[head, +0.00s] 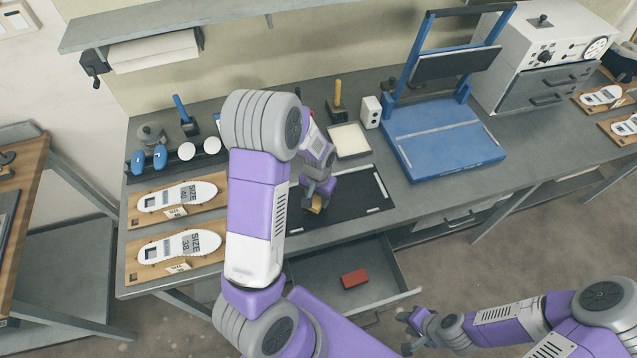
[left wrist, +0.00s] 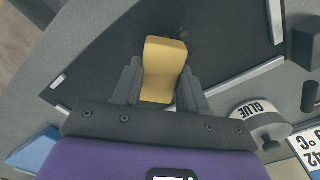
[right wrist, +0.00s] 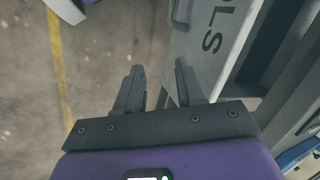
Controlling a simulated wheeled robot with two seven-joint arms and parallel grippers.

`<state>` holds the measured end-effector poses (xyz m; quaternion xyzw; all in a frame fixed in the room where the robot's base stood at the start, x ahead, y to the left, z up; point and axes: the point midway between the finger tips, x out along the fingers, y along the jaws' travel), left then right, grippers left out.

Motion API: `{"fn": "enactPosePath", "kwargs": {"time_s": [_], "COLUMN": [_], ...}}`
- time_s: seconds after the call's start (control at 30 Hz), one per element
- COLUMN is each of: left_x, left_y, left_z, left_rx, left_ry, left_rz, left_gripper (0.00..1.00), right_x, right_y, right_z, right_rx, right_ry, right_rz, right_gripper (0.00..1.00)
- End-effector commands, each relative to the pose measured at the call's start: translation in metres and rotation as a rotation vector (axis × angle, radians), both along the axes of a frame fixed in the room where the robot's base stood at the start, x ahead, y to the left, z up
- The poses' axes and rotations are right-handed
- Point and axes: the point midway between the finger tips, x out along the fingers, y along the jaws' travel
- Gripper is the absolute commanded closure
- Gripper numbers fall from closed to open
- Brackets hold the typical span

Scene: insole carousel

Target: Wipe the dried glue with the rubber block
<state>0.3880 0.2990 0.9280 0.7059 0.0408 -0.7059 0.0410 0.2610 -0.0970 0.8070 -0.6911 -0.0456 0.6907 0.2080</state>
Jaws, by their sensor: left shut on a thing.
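My left gripper (head: 318,193) is shut on a yellow rubber block (left wrist: 163,68). The block also shows in the head view (head: 316,204), low over the dark mat (head: 351,203); I cannot tell whether it touches the mat. In the left wrist view the block sits between both fingers over the mat (left wrist: 100,75). The dried glue is not clear; only faint small brownish specks show on the mat beyond the block. My right gripper (head: 408,328) is open and empty in front of the bench, near the open drawer; its fingers stand apart in the right wrist view (right wrist: 158,88).
An open drawer (head: 408,292) juts out below the mat with a red block (head: 355,278) inside. A glue pot (left wrist: 258,118) stands near the mat. Insole boards (head: 133,213) lie to the left. A blue press (head: 440,140) and white tray (head: 349,140) stand behind and right.

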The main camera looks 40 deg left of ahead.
Motion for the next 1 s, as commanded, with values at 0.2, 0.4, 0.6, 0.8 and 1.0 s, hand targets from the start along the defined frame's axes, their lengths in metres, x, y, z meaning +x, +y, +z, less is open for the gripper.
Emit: {"fn": "enactPosePath", "kwargs": {"time_s": [0.2, 0.4, 0.6, 0.8, 1.0], "left_x": [0.001, 0.002, 0.003, 0.003, 0.002], "left_y": [-0.001, -0.002, -0.003, -0.003, -0.003], "left_z": [0.023, 0.042, 0.052, 0.052, 0.052], "left_rx": [0.000, 0.000, 0.000, 0.000, 0.000], "left_ry": [-0.001, -0.002, -0.002, -0.001, -0.001], "left_rz": [-0.004, -0.006, -0.007, -0.007, -0.008], "left_gripper": [0.86, 0.86, 0.86, 0.86, 0.86], "right_x": [0.000, 0.000, 0.000, 0.000, 0.000], "right_y": [0.000, 0.000, 0.000, 0.000, 0.000], "right_z": [0.019, 0.032, 0.040, 0.039, 0.039], "right_rx": [0.000, 0.000, 0.000, 0.000, 0.000], "right_ry": [0.000, 0.000, 0.000, 0.000, 0.000], "right_rz": [0.000, 0.000, 0.000, 0.000, 0.000], "right_gripper": [0.62, 0.62, 0.62, 0.62, 0.62]}}
